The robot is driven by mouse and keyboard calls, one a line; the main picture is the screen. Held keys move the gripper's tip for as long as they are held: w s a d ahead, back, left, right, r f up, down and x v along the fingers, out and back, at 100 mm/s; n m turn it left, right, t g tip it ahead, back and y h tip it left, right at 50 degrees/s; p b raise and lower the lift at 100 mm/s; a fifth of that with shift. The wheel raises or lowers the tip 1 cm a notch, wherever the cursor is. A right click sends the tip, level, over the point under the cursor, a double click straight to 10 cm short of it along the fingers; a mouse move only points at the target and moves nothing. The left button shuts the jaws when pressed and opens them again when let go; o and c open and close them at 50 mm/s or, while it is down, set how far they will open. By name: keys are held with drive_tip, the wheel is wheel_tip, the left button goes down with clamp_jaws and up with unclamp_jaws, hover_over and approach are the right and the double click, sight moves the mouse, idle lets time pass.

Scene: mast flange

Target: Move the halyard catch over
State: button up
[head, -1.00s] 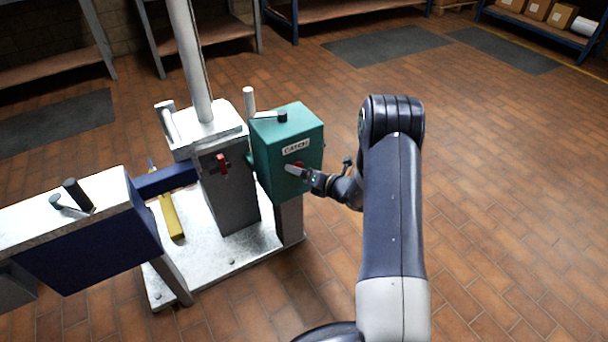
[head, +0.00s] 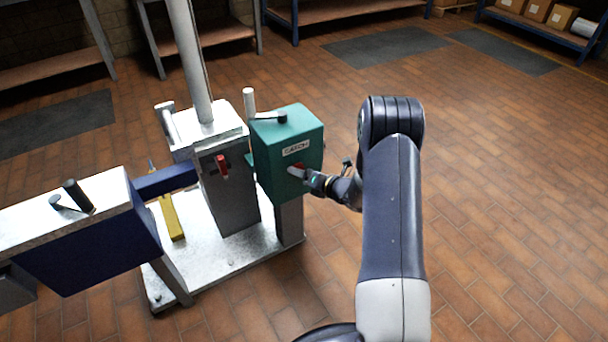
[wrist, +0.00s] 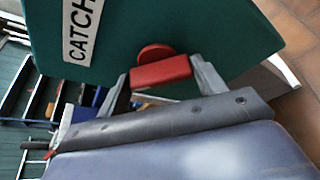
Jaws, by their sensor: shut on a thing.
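The halyard catch is a teal box (head: 290,150) with a white "CATCH" label (head: 296,148), standing on a grey post at the right of the mast base. A red handle (wrist: 160,73) sticks out of its face below the label; in the head view it is a small red patch (head: 299,166) partly hidden by the gripper. My gripper (head: 303,174) is at that face. In the wrist view my gripper (wrist: 163,80) has one finger on each side of the red handle and is shut on it. The label also shows in the wrist view (wrist: 82,30).
The mast (head: 192,60) rises from a grey block with another red lever (head: 222,165). A blue box with a white top (head: 75,210) stands at left, and a yellow bar (head: 171,217) lies on the metal base plate (head: 230,258). The tiled floor at right is clear.

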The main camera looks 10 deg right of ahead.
drive_tip(key=shift+n+b, duration=0.3)
drive_tip(key=shift+b, duration=0.05)
drive_tip(key=n+h+b, duration=0.2)
drive_tip(key=b, duration=0.4)
drive_tip(key=n+h+b, duration=0.2)
drive_tip(key=n+b, duration=0.1)
drive_tip(key=b, duration=0.3)
drive_tip(key=shift+a+t, duration=0.2)
drive_tip(key=shift+t, duration=0.2)
drive_tip(key=shift+r+n+b, duration=0.15)
drive_tip(key=shift+n+b, duration=0.15)
drive_tip(key=shift+b, duration=0.15)
drive_tip(key=o, duration=1)
drive_tip(key=shift+s, duration=0.1)
